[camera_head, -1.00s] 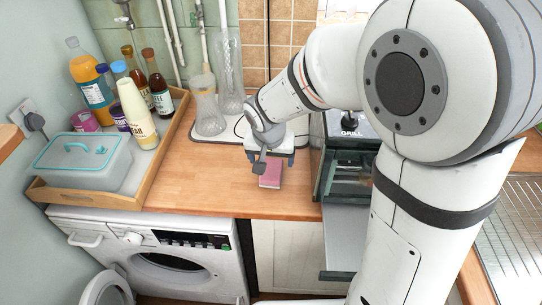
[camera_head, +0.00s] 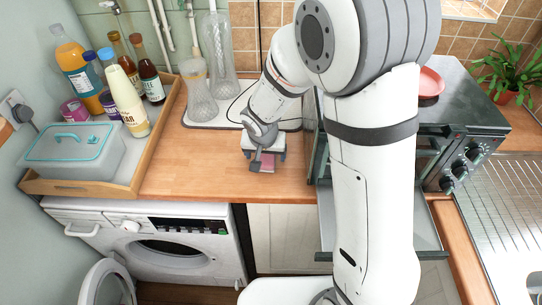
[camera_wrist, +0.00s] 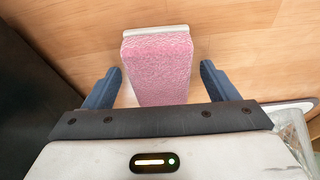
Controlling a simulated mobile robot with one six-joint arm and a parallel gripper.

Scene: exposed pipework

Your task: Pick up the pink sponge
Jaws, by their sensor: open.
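The pink sponge (camera_wrist: 158,68) lies on the wooden counter, with a white layer at its far end. In the wrist view it sits between the two blue fingers of my gripper (camera_wrist: 162,84), with a gap on each side. My gripper is open and not touching the sponge on either side. In the head view my gripper (camera_head: 265,160) is right above the sponge (camera_head: 267,168), which is mostly hidden beneath it.
A grill oven (camera_head: 460,140) with its door open stands right of the gripper. Glass vases (camera_head: 200,95) on a white tray stand behind. A wooden tray (camera_head: 150,160) with bottles and a lidded box is at left. The counter (camera_head: 190,170) between is clear.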

